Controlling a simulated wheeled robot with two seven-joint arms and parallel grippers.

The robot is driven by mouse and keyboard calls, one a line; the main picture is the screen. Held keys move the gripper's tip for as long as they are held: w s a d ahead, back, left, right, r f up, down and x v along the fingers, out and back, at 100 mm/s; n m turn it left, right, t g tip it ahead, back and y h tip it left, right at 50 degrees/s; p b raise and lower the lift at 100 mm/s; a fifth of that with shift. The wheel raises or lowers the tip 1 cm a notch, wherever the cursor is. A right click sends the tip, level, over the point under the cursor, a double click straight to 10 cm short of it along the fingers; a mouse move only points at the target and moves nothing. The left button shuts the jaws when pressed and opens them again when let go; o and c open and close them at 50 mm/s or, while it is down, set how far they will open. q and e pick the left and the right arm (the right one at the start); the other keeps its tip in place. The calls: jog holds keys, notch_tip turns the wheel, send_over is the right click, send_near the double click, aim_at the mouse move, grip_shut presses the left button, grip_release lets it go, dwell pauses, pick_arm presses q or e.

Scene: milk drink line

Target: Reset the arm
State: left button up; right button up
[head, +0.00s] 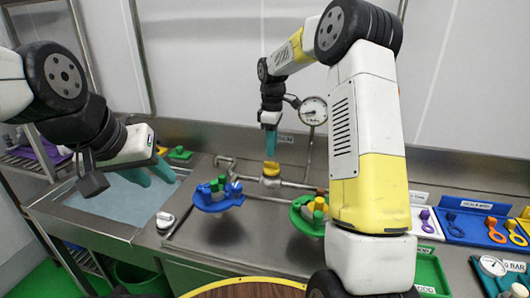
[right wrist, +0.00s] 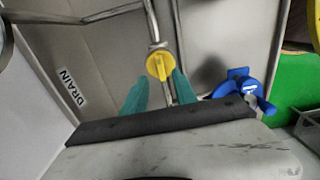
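My right gripper (head: 270,142) points down at the back of the steel counter, above a yellow valve handle (head: 270,170) on a pipe. In the right wrist view its teal fingers (right wrist: 159,85) are apart with nothing between them. The yellow handle (right wrist: 160,66) shows just beyond the fingertips, and I cannot tell the exact gap. My left gripper (head: 158,180) hangs over the sink at the left. Its two teal fingers are apart and empty.
A blue valve piece (head: 216,196) and a green one (head: 312,212) sit on the counter. A pressure gauge (head: 314,110) stands behind the pipe. Blue and green trays (head: 470,228) with fittings lie at the right. The sink (head: 120,203) is at the left.

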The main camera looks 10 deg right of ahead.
jog(key=shift+r, duration=0.95)
jog(key=shift+s+r, duration=0.15)
jog(key=shift+r, duration=0.15)
jog(key=s+d+r+m+t, duration=0.1)
jog(key=s+r+m+t, duration=0.15)
jog(key=s+r, duration=0.45)
jog(key=s+r+m+t, duration=0.1)
jog(key=s+r+m, duration=0.35)
jog(key=s, duration=0.45)
jog(key=s+f+m+t+y, duration=0.1)
jog(key=s+m, duration=0.5)
jog(key=s, duration=0.9)
jog(key=shift+s+f+t+y, duration=0.2)
jog(key=shift+s+t+y, duration=0.2)
jog(key=shift+t+y, duration=0.35)
